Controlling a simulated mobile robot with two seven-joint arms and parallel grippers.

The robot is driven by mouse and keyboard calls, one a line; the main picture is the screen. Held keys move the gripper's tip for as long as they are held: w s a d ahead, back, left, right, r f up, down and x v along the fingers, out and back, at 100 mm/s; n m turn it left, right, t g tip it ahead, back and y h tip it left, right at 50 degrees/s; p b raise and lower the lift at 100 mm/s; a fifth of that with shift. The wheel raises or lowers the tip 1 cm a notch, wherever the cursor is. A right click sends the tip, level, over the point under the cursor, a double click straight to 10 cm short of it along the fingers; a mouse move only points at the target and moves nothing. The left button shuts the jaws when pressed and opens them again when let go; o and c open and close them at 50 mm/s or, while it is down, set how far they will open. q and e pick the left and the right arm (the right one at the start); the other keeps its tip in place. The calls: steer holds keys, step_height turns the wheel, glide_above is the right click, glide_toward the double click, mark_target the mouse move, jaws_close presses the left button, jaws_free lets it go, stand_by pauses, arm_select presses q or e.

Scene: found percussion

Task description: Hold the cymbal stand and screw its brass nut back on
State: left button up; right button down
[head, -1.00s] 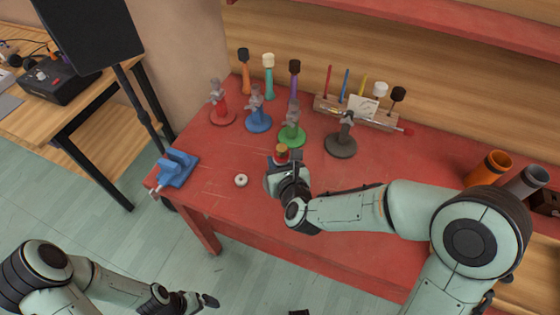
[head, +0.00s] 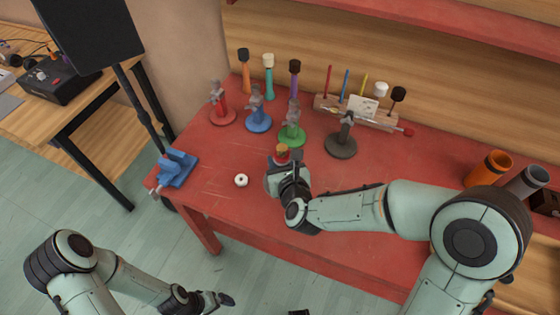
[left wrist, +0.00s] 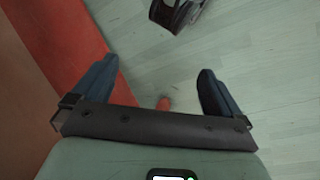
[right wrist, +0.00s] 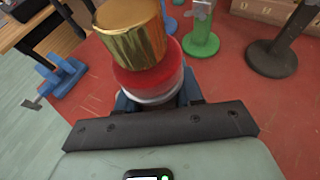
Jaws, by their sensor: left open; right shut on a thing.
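A brass, cylindrical top (right wrist: 130,35) sits on a red band (right wrist: 148,78) with a pale silvery part under it. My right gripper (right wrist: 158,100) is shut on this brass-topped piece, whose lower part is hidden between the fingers. In the head view the brass-topped piece (head: 282,150) shows small, just beyond my right gripper (head: 284,164), over the red table. I cannot tell whether its brass top is a nut, or whether the piece is the cymbal stand. My left gripper (left wrist: 155,90) is open and empty, low over the floor; it also shows in the head view (head: 222,299).
The red table (head: 215,160) carries a white ring (head: 241,180), a blue vise (head: 176,167), and red (head: 222,117), blue (head: 257,121), green (head: 292,137) and dark (head: 341,146) stands. Mallets and a wooden rack (head: 330,104) stand behind. Orange (head: 487,169) and grey tubes are at right.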

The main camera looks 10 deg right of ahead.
arm_select(q)
steer(key=s+d+f, duration=0.1)
steer(key=s+d, duration=0.1)
steer(key=d, duration=0.3)
steer(key=shift+s+f+y, duration=0.3)
steer(key=shift+s+f, duration=0.05)
